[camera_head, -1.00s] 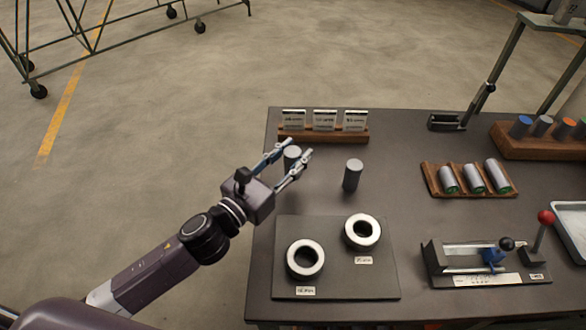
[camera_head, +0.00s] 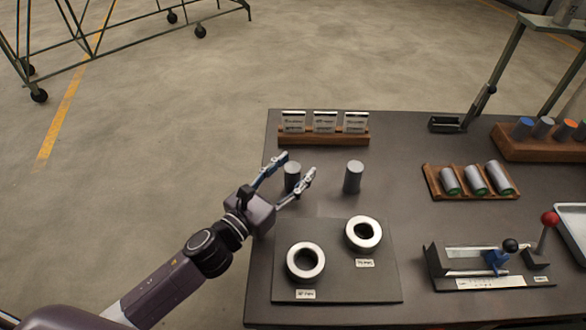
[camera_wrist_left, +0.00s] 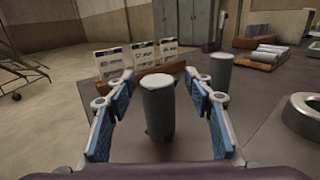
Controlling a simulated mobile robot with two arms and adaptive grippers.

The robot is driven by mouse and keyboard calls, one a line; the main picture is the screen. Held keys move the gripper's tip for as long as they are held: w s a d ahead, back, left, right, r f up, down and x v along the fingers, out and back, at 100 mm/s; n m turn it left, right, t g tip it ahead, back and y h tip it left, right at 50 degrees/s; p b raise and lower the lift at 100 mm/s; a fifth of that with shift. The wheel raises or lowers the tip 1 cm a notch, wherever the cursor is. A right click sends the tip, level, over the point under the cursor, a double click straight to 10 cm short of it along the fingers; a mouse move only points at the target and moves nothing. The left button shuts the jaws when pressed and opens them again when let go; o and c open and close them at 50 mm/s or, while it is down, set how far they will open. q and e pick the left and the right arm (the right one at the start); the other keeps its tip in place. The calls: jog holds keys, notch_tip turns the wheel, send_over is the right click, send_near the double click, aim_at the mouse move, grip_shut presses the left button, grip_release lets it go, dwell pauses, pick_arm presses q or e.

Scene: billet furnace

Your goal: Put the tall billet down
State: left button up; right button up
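A grey cylindrical billet (camera_head: 292,178) stands upright on the dark table, left of a second upright grey billet (camera_head: 353,178). My left gripper (camera_head: 298,164) is around the first billet, one finger on each side. In the left wrist view this billet (camera_wrist_left: 158,108) stands between the blue finger pads with a gap on both sides, so the gripper is open. The second billet (camera_wrist_left: 221,72) shows behind the right finger there. I cannot surely tell which of the two is taller. My right gripper is not in view.
A wooden rack with white cards (camera_head: 322,136) stands close behind the billets. A dark plate (camera_head: 335,283) with two pale rings lies in front. Right are a wooden cradle (camera_head: 432,185) of lying billets and a lever fixture (camera_head: 490,268). The table's left edge is near.

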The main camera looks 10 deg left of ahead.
pick_arm(q)
jog(key=shift+s+r, duration=0.1)
jog(key=shift+r, duration=0.05)
jog(key=b+v, duration=0.2)
jog(key=v, duration=0.8)
jog(key=shift+s+a, duration=0.1)
jog(key=shift+b+v, duration=0.45)
jog(key=shift+v, duration=0.35)
